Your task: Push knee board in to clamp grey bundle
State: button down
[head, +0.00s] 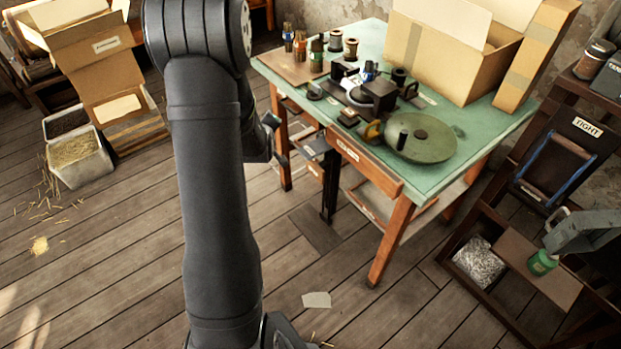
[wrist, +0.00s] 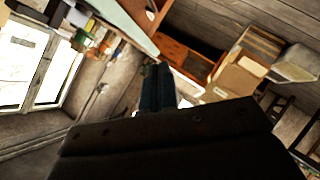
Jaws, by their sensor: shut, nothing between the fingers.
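A dark upright piece (head: 329,187) below the table's front edge may belong to the knee board; I cannot tell for sure. I cannot single out the grey bundle among the small parts on the press.
An open cardboard box (head: 450,60) stands on the table's back right. Spools and small bottles (head: 318,50) stand at its back left. A dark rack (head: 510,240) is at the right. Cartons (head: 95,60) and a grey bin (head: 75,155) are at the left. The floor in front is mostly clear.

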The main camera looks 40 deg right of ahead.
jog(key=w+d+f+n+h, duration=0.15)
jog(key=d+f, duration=0.25)
jog(key=f, duration=0.6)
jog(key=s+f+n+t+h, duration=0.1)
jog(key=s+f, duration=0.4)
jog(key=f, duration=0.6)
jog(key=s+f+n+t+h, duration=0.1)
jog(key=s+f, duration=0.5)
jog(key=f, duration=0.6)
jog(key=shift+f+n+h, duration=0.25)
jog(key=shift+n+h, duration=0.6)
jog(key=shift+n, duration=0.3)
jog(key=shift+w, duration=0.1)
send_near(313, 171)
jog(key=w, duration=0.4)
jog(key=shift+d, duration=2.1)
